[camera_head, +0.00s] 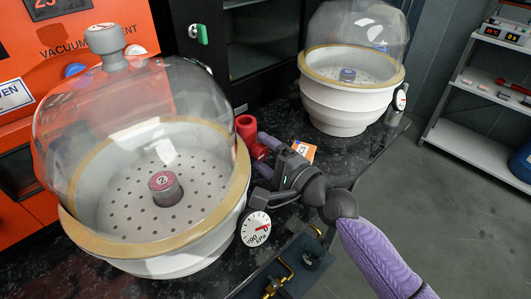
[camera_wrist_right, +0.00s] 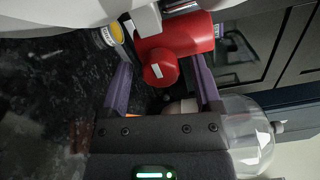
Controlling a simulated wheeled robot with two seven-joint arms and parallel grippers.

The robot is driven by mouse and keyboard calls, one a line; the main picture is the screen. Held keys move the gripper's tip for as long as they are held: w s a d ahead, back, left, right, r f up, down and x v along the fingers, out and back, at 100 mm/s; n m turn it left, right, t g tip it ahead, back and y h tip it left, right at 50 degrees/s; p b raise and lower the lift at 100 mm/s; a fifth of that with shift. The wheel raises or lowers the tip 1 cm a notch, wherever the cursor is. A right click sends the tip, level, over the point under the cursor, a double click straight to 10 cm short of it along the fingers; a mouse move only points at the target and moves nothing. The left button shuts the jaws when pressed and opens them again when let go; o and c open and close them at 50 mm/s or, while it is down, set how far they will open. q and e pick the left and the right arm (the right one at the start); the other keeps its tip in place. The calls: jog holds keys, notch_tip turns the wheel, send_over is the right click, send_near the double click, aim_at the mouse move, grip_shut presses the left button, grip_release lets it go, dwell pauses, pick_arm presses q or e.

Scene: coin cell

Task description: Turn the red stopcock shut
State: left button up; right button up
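The red stopcock (camera_head: 247,131) sticks out from the right side of the near white vacuum chamber (camera_head: 185,258). In the right wrist view the red stopcock (camera_wrist_right: 180,42) shows as a thick body with a round stub facing the camera. My right gripper (camera_head: 262,153) is at the stopcock, its purple fingers pointing towards it. In the wrist view the two fingers of my right gripper (camera_wrist_right: 162,66) are spread apart, one on either side of the red stub, with gaps visible. I cannot tell how deep the stopcock sits between them. My left gripper is not in view.
A clear dome (camera_head: 120,110) covers the near chamber, with a gauge (camera_head: 255,229) on its side. A second domed chamber (camera_head: 345,100) stands farther back. Brass fittings (camera_head: 278,280) sit at the front edge. A shelf (camera_head: 470,140) stands at right beyond open floor.

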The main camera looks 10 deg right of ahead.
jog(key=shift+s+d, duration=0.1)
jog(key=v, duration=0.9)
jog(key=shift+s+d, duration=0.2)
jog(key=shift+s, duration=0.05)
